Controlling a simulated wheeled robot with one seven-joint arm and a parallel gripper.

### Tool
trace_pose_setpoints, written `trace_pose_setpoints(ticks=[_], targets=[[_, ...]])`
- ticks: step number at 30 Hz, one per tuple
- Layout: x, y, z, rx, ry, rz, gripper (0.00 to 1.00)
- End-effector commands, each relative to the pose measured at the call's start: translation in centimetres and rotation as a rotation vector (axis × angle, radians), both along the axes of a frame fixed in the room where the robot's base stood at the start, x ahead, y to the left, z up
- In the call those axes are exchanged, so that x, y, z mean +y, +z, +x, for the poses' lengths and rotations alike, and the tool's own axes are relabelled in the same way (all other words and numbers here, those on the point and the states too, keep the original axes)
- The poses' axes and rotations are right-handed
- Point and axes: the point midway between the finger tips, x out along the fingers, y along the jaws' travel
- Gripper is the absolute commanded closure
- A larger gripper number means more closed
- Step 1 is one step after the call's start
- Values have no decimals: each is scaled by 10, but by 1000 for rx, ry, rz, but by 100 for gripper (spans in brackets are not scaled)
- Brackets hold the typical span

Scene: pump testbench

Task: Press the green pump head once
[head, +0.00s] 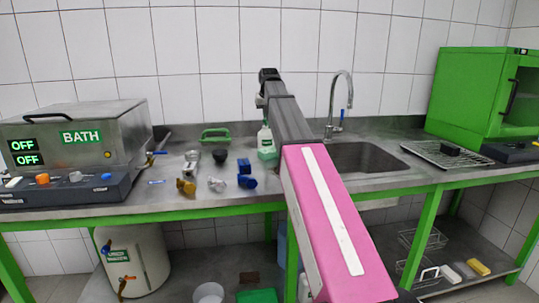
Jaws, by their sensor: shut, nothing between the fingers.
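A pale bottle (264,134) with green in its lower part stands upright on the steel counter against the tiled wall, left of the sink. It is small in the head view. Its top is close to my arm's end, and I cannot make out a green pump head there. My arm reaches up and forward to the back of the counter. My gripper (261,101) is small, dark and shut, with nothing in it. It is over the bottle's top in the picture; I cannot tell whether it touches. My arm covers part of the area to the bottle's right.
A steel bath unit (75,135) stands at the left. Several valves and fittings (217,184) lie left of my arm, with a green tray (216,136) behind. The sink (365,157) and tall faucet (340,105) are right of the bottle. A green cabinet (470,95) stands far right.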

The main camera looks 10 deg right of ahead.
Motion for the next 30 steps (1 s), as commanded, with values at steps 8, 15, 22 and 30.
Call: trace_pose_setpoints(ticks=[8,15,22,30], targets=[[0,-5,0,2,0,0,100],[0,-1,0,3,0,0,100],[0,11,0,2,0,0,100],[0,24,0,1,0,0,100]])
